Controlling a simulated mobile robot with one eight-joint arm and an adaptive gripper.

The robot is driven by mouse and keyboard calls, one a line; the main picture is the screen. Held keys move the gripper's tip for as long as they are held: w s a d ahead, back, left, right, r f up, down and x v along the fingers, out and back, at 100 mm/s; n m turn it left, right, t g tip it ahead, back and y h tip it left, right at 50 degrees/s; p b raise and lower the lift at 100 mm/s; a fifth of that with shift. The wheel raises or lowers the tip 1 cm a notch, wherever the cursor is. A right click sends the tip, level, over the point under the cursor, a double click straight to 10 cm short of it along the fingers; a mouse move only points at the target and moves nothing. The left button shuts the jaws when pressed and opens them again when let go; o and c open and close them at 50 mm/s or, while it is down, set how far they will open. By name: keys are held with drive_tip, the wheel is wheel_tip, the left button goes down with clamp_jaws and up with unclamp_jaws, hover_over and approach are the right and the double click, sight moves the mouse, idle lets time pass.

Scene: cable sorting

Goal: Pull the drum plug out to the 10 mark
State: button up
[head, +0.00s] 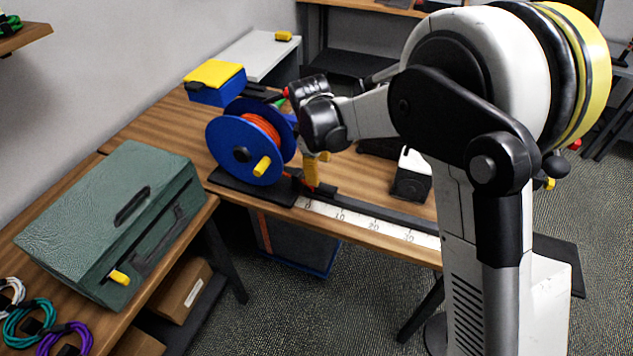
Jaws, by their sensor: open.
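The blue cable drum (238,148), wound with orange cable (262,129), stands on a black base with a yellow crank handle. A yellow plug (311,171) stands just right of the drum, near the low end of the white scale (365,222) marked 10, 20 and 30. Orange cable shows at its foot. My gripper (265,94) is above and behind the drum, open, apart from the plug. The wrist hides part of the area, and the fingertips are small and dark.
A blue box with a yellow top (215,82) stands behind the drum. A green case (118,222) and coiled cables (38,322) lie on the left bench. A dark block with a white top (411,176) stands behind the scale. My arm covers the right side.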

sight(321, 185)
drive_tip(key=f+b, duration=0.1)
drive_tip(key=f, duration=0.2)
drive_tip(key=w+f+b, duration=0.1)
drive_tip(key=f, duration=0.2)
drive_tip(key=f+b, duration=0.1)
drive_tip(key=f, duration=0.2)
drive_tip(key=shift+w+d+f, duration=0.35)
drive_tip(key=shift+w+d, duration=0.05)
clamp_jaws()
